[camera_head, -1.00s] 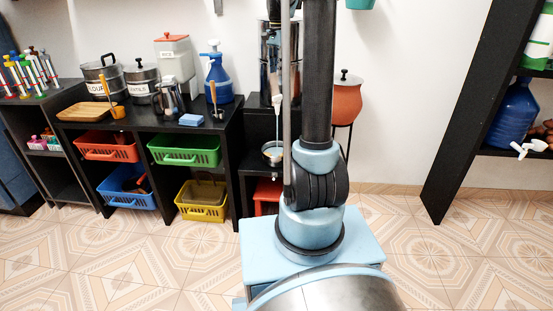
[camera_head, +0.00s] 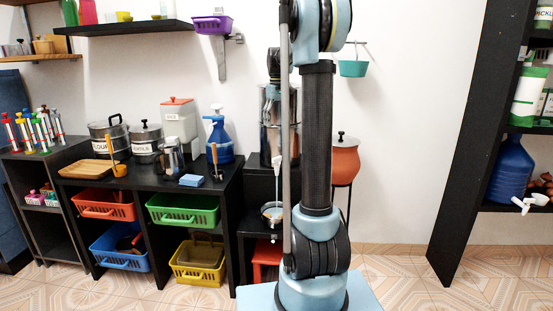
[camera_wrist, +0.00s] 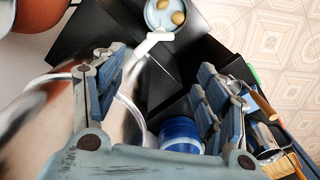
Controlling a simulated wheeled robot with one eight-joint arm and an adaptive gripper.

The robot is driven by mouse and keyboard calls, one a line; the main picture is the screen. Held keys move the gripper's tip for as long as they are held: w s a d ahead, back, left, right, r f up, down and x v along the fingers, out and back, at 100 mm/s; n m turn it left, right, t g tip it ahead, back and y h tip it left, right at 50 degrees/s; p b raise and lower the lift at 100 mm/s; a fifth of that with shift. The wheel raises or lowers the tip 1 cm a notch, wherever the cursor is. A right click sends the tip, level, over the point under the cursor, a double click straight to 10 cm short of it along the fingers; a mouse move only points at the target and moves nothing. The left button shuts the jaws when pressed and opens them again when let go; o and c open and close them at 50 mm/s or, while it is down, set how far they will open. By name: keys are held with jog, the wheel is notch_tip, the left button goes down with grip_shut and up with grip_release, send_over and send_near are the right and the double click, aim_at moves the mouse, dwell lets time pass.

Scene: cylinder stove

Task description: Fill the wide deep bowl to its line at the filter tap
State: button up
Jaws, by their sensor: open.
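The steel filter (camera_head: 290,115) stands on a black stand behind my arm, which hides much of it; its curved side also fills the left of the wrist view (camera_wrist: 50,120). Its white tap (camera_head: 277,160) shows a thin pale-blue stream below it, running down to a bowl (camera_head: 271,213) on a lower ledge. In the wrist view the bowl (camera_wrist: 165,14) is cut by the top edge, beyond the white tap lever (camera_wrist: 152,43); two round yellowish shapes show inside. The fill line cannot be made out. My gripper (camera_wrist: 158,82) is open and empty, beside the filter and short of the lever.
The black shelf to the left holds pots, a blue pump bottle (camera_head: 218,137), a blue sponge (camera_head: 192,180) and coloured baskets. An orange pot (camera_head: 344,158) stands right of the filter. A black rack (camera_head: 480,140) is at far right; the floor before it is clear.

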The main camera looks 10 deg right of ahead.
jog(key=n, duration=0.3)
send_near(277, 161)
jog(key=f, duration=0.5)
jog(key=w+f, duration=0.1)
jog(key=f, duration=0.1)
jog(key=shift+f, duration=0.3)
jog(key=c, duration=1)
